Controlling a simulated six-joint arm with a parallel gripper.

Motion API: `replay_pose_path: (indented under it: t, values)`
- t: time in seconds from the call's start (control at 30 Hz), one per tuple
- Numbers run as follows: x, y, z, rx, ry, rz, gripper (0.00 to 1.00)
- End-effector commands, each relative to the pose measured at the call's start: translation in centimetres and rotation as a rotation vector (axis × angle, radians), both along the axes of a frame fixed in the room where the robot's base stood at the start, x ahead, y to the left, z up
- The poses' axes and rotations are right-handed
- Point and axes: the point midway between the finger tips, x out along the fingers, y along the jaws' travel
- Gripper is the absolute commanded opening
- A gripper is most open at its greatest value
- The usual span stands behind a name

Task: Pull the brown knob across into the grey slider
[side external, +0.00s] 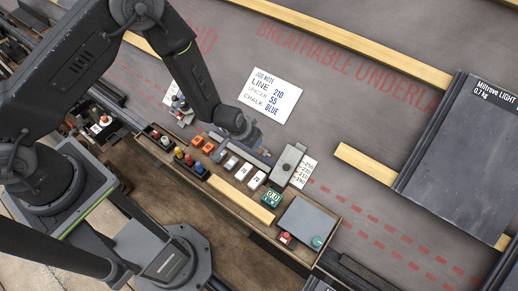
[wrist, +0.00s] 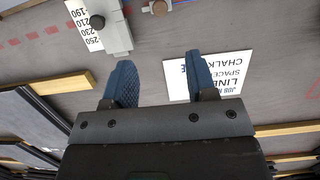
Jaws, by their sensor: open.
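The grey slider (side external: 287,165) sits across the back edge of the long wooden tray, beside a paper scale (side external: 303,172). In the wrist view, the slider (wrist: 110,27) is at the top left with a small dark round knob (wrist: 97,21) on it. Another small dark round piece (wrist: 160,7) is at the top edge there; I cannot tell if either is the brown knob. My gripper (wrist: 161,84) is open and empty, its two blue fingers apart. In the side view, my gripper (side external: 250,135) is left of the slider, near the tray's back edge, partly hiding the rail.
A white job note (side external: 271,94) lies behind my gripper, reading line 210, spacer 55, chalk blue. The tray (side external: 235,208) holds orange and white blocks, small coloured pieces and a green display (side external: 272,198). Wooden battens (side external: 365,163) and a dark tile (side external: 460,150) lie right. Grey underlay behind is mostly clear.

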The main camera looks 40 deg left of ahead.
Motion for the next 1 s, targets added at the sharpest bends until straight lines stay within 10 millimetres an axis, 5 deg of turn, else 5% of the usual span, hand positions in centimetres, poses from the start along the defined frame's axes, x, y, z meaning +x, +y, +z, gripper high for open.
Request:
replay_pose_path:
  t: [0.17, 0.7, 1.0]
  values:
    - [0.5, 0.0, -1.5, 0.002, 0.001, 0.000, 0.52]
    - [4.2, 0.1, -10.7, -0.001, 0.002, 0.001, 0.52]
    - [5.1, 0.0, -12.8, -0.001, 0.001, -0.002, 0.52]
